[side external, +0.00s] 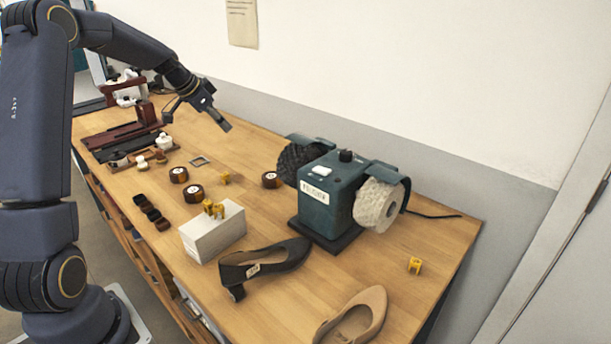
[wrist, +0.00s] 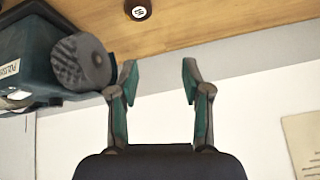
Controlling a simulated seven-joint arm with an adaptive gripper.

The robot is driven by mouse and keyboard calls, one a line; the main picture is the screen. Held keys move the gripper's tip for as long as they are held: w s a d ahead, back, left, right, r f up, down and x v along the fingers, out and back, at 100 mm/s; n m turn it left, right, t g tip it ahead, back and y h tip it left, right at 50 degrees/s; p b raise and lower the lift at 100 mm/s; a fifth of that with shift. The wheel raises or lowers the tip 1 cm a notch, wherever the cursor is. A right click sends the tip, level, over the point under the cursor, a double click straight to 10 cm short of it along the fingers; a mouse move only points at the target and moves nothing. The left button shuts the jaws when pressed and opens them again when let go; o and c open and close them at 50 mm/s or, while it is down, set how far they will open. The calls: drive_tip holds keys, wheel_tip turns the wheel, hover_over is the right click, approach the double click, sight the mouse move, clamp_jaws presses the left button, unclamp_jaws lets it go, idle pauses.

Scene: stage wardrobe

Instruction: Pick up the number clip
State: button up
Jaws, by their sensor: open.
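Small yellow clips, which look like the number clips, show in the side external view; any numbers on them are too small to read. One clip (side external: 415,265) lies alone on the bare wood at the right. Another clip (side external: 224,179) is on the table behind the white box (side external: 215,234), and a couple more yellow pieces (side external: 213,209) sit on top of that box. My gripper (side external: 205,113) is raised above the back left part of the table, apart from all of them. In the wrist view my gripper (wrist: 160,78) is open and empty, with no clip visible.
A teal polishing machine (side external: 326,195) with two wheels stands at the back. A black shoe (side external: 265,265) and a beige shoe (side external: 354,318) lie in front. Round dark tins (side external: 194,193) and a wooden rack (side external: 120,137) are leftward. The wall (side external: 400,70) rises behind.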

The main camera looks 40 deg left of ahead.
drive_tip(key=s+a+f+n, duration=0.3)
drive_tip(key=s+a+f, duration=0.2)
drive_tip(key=a+f, duration=0.35)
approach(224, 174)
drive_tip(key=shift+g, duration=0.4)
drive_tip(key=x, duration=0.5)
drive_tip(key=shift+w+a, duration=0.2)
drive_tip(key=shift+w, duration=0.05)
drive_tip(key=x, duration=0.5)
drive_tip(key=shift+w+d, duration=0.2)
drive_tip(key=shift+w, duration=0.05)
drive_tip(key=c, duration=0.8)
